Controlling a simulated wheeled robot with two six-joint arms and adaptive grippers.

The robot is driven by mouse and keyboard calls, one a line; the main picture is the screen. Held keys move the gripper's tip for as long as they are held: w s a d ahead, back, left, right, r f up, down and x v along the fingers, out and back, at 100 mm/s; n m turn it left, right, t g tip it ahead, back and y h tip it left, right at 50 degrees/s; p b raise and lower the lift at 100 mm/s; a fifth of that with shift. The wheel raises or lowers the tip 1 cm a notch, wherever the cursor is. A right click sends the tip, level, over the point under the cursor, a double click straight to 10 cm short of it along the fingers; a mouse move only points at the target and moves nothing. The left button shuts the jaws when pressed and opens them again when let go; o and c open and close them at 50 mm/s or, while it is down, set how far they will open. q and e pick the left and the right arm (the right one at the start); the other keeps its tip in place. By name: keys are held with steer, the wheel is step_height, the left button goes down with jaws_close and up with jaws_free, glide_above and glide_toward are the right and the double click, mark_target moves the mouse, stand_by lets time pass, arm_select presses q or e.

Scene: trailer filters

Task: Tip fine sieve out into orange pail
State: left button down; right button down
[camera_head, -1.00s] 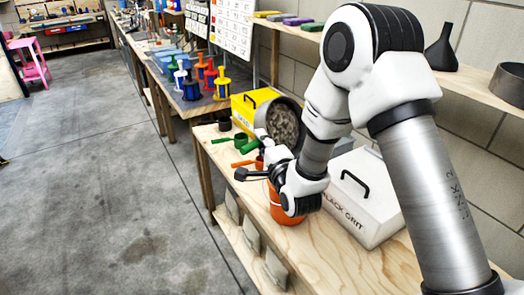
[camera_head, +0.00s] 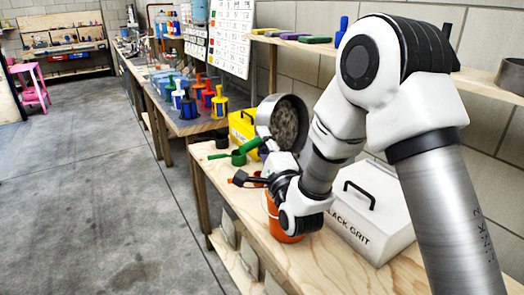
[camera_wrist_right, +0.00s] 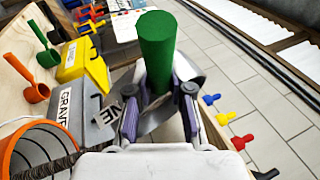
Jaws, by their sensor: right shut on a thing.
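My right gripper (camera_head: 264,150) is shut on a green handle (camera_head: 250,145), a thick green cylinder (camera_wrist_right: 157,52) between the fingertips in the right wrist view. The fine sieve, a round grey-rimmed pan (camera_head: 262,113) filled with dark grains, is held up beside the gripper. It stands steeply tilted, its grainy face towards the head camera. The orange pail (camera_head: 276,222) stands on the bench below the gripper, partly hidden by my right wrist. Its open rim (camera_wrist_right: 42,124) shows at lower left in the right wrist view. My left gripper is out of view.
A white black-grit box (camera_head: 383,222) stands right of the pail, and a yellow box (camera_head: 240,124) behind. A green scoop (camera_head: 238,158) and an orange scoop (camera_wrist_right: 37,93) lie on the bench. Several coloured pieces (camera_head: 190,104) stand on the farther table.

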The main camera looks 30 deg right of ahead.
steer(key=shift+s+d+r+m+t+h+b, duration=0.25)
steer(key=shift+s+r+m+t+h+b, duration=0.6)
steer(key=shift+b, duration=1.7)
steer(key=shift+s+d+r+m+t+h+b, duration=0.25)
steer(key=shift+s+m+t+h+b, duration=0.45)
steer(key=shift+b, duration=1.85)
steer(key=shift+w+r+m+t, duration=0.1)
steer(key=shift+w+m+t, duration=0.15)
steer(key=shift+t, duration=0.1)
step_height(320, 180, up, 4)
steer(key=n+g+p, duration=0.3)
steer(key=g+p, duration=0.2)
steer(key=p, duration=0.9)
steer(key=n+g+y+p, duration=0.1)
steer(key=n+g+p, duration=0.2)
steer(key=p, duration=1.1)
steer(key=n+g+y+p, duration=0.1)
steer(key=n+g+p, duration=0.2)
steer(key=g+p, duration=0.6)
steer(key=shift+a+y+p, duration=0.1)
steer(key=shift+y+p, duration=0.15)
steer(key=shift+p, duration=2.25)
